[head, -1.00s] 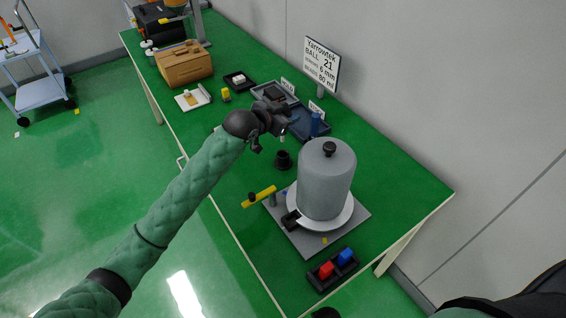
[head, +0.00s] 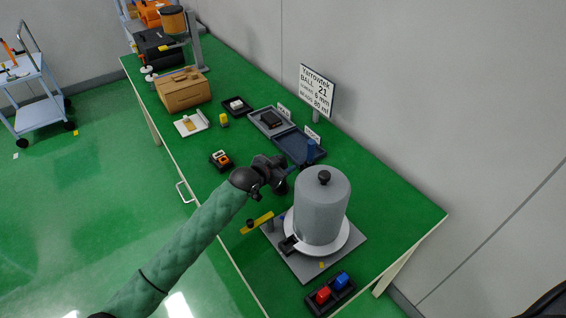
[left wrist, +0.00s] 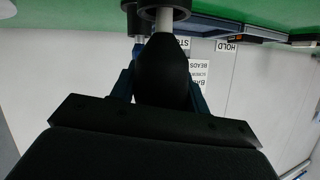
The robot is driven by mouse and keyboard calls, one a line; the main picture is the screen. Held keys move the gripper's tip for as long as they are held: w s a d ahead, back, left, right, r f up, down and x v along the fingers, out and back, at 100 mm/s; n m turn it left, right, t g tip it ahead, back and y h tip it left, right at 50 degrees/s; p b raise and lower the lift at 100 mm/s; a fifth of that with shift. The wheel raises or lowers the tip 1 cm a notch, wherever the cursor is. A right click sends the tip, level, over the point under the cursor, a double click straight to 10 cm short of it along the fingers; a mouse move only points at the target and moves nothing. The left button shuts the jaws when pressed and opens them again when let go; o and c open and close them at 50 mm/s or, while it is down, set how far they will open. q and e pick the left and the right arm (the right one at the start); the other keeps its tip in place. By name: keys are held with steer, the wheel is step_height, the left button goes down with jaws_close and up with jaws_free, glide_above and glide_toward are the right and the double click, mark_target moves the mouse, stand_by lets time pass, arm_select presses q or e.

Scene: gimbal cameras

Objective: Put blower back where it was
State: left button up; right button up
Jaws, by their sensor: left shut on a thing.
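The blower (left wrist: 163,75) is a black rubber bulb with a pale nozzle, seen in the left wrist view. My left gripper (head: 284,174) is shut on it; its dark blue fingers (left wrist: 197,95) flank the bulb. The nozzle points toward the green bench, at a round black holder (left wrist: 180,5) on it. Whether the tip is inside the holder or just in front of it, I cannot tell. In the head view my gripper mostly hides the blower and holder, just behind the grey cylinder. My right gripper is not in view.
A grey cylinder (head: 322,205) on a plate stands close by, with a yellow bar (head: 257,223) to its left.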

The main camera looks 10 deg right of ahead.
arm_select(q)
steer(key=o, duration=0.8)
steer(key=shift+f, duration=0.1)
steer(key=shift+o, duration=0.4)
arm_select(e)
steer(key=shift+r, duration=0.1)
arm_select(q)
steer(key=shift+s+a, duration=0.1)
steer(key=shift+a, duration=0.05)
steer(key=b+v, duration=0.3)
steer(key=v, duration=0.8)
steer(key=shift+s+a+r+b, duration=0.15)
steer(key=shift+a+r+b, duration=0.1)
steer(key=shift+r+b, duration=0.1)
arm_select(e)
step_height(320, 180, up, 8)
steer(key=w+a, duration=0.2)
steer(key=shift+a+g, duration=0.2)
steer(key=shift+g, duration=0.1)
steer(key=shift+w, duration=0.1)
